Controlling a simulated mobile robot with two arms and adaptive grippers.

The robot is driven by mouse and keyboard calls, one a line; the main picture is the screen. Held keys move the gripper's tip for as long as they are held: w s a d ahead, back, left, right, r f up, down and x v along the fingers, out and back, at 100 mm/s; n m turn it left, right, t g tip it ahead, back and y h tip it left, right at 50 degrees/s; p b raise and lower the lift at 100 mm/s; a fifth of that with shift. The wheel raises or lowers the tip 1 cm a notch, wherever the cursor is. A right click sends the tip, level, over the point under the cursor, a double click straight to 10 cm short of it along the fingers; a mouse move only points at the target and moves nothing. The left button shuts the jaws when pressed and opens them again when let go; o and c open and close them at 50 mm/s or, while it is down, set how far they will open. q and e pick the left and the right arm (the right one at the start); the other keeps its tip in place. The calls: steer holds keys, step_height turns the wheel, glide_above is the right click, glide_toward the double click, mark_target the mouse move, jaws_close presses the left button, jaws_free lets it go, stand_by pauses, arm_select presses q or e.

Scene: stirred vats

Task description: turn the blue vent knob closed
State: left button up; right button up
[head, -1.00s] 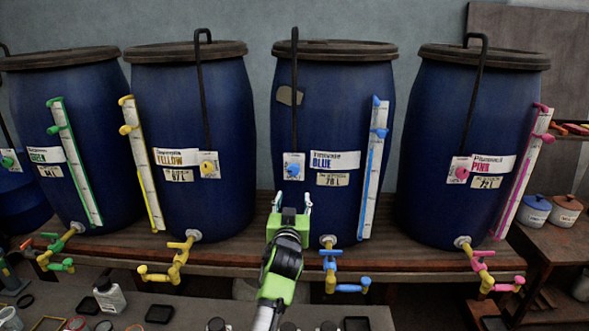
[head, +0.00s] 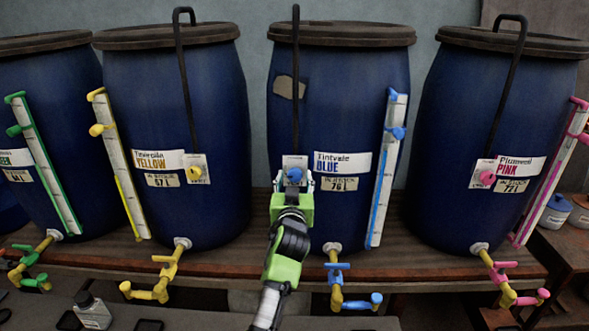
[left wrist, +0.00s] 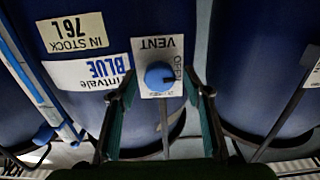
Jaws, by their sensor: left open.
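The blue vent knob (head: 294,174) sits on a white plate on the front of the blue-labelled vat (head: 345,110). In the left wrist view the knob (left wrist: 159,77) is round, and its plate (left wrist: 150,47) reads VENT and OPEN, upside down. A small pale mark on the knob faces the OPEN side. My left gripper (head: 294,185) is at the plate, just below the knob in the head view. In the left wrist view its open fingers (left wrist: 160,90) stand either side of the knob, apart from it. I cannot tell how deep they reach. My right gripper is not in view.
A black pipe (head: 295,80) rises above the knob. A blue tap (head: 337,280) and a blue-marked level gauge (head: 386,170) are to the right of my arm. Yellow (head: 170,130) and pink (head: 500,120) vats stand either side on the wooden bench (head: 420,260).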

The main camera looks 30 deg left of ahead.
arm_select(q)
steer(key=shift+w+a, duration=0.3)
steer(key=shift+w, duration=0.1)
steer(key=shift+s+d, duration=0.1)
steer(key=shift+s+d+r, duration=0.25)
steer(key=shift+s+r, duration=0.05)
steer(key=c, duration=1.1)
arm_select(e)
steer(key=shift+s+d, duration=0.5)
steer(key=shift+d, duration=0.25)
